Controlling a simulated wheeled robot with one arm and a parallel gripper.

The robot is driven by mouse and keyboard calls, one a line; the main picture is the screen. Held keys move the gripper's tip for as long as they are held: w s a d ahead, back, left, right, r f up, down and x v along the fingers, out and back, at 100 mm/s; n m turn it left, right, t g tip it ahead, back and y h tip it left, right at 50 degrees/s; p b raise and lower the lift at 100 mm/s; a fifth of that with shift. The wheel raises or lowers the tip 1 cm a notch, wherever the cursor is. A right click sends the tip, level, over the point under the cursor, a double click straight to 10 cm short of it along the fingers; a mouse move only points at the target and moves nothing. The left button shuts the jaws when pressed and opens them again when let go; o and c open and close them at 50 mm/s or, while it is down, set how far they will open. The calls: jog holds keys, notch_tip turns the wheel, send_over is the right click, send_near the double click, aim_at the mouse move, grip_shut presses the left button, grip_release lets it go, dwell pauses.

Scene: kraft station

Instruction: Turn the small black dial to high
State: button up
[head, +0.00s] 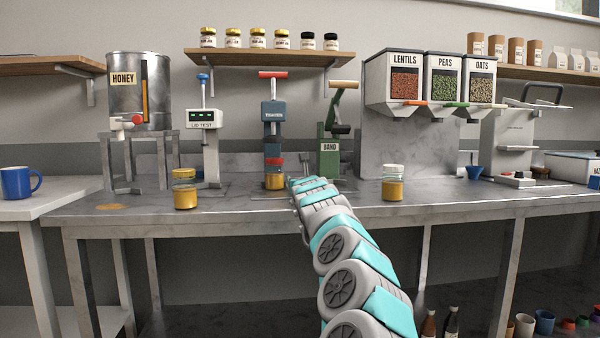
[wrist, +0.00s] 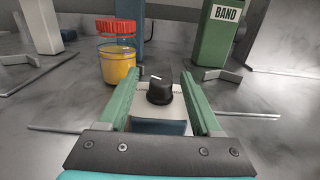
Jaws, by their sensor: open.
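The small black dial (wrist: 160,92) sits on a light plate with a blue front face. A white mark shows on its top, toward the far side and slightly left. Printing beside the dial is too small to read. My gripper (wrist: 162,75) is open, with one green finger on each side of the dial; I see gaps on both sides and cannot tell how their heights compare. In the head view my gripper (head: 291,183) is at the foot of the blue press (head: 272,115), and the dial is hidden there.
A red-lidded jar (wrist: 117,60) of yellow contents stands just left of my left finger. The green BAND device (wrist: 216,35) stands behind to the right.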

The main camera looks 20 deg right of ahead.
jog(key=shift+w+d, duration=0.15)
jog(key=shift+w, duration=0.2)
grip_shut()
dwell(0.5)
